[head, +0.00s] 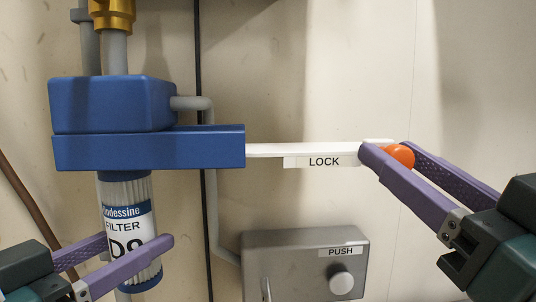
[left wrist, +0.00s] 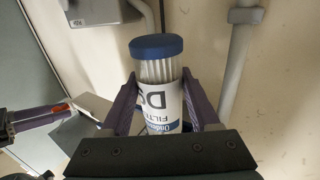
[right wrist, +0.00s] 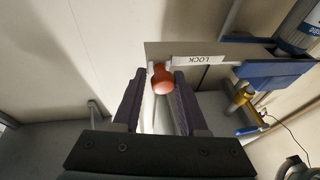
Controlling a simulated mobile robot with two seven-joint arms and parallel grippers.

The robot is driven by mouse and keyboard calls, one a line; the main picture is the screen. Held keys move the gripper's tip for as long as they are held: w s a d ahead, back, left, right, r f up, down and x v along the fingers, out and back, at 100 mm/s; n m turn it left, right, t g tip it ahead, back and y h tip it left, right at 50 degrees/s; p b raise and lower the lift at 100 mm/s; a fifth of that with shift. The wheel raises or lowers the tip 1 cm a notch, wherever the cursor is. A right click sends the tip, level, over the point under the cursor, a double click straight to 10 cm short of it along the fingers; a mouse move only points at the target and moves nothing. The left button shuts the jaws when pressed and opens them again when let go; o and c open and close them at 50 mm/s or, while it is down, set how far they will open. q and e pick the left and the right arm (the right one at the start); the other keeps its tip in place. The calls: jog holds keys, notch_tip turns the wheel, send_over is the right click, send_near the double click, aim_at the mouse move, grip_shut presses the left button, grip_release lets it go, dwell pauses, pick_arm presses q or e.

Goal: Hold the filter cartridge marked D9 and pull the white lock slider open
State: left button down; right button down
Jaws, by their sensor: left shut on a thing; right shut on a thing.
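The filter cartridge (head: 127,218) marked D9 stands upright under the blue housing (head: 110,105), its top hidden inside it. It is white and pleated, with a blue bottom cap. My left gripper (head: 138,242) is shut on its lower part; the left wrist view also shows the cartridge (left wrist: 156,72) between the fingers. The white lock slider (head: 275,151) sticks out of the housing's right side, with a LOCK label and an orange knob (head: 402,155) at its outer end. My right gripper (head: 388,150) is shut on this knob end. The right wrist view shows the knob (right wrist: 162,80) between the fingers.
A grey box (head: 290,250) with a PUSH label and round button is on the wall below the slider. A grey pipe (head: 211,190) runs down from the housing, beside a black cable. A brass fitting (head: 112,14) sits above. The wall right of the box is clear.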

jog(key=shift+d, duration=1.4)
jog(key=c, duration=0.6)
grip_release()
jog(key=shift+o, duration=0.2)
jog(key=s, duration=0.9)
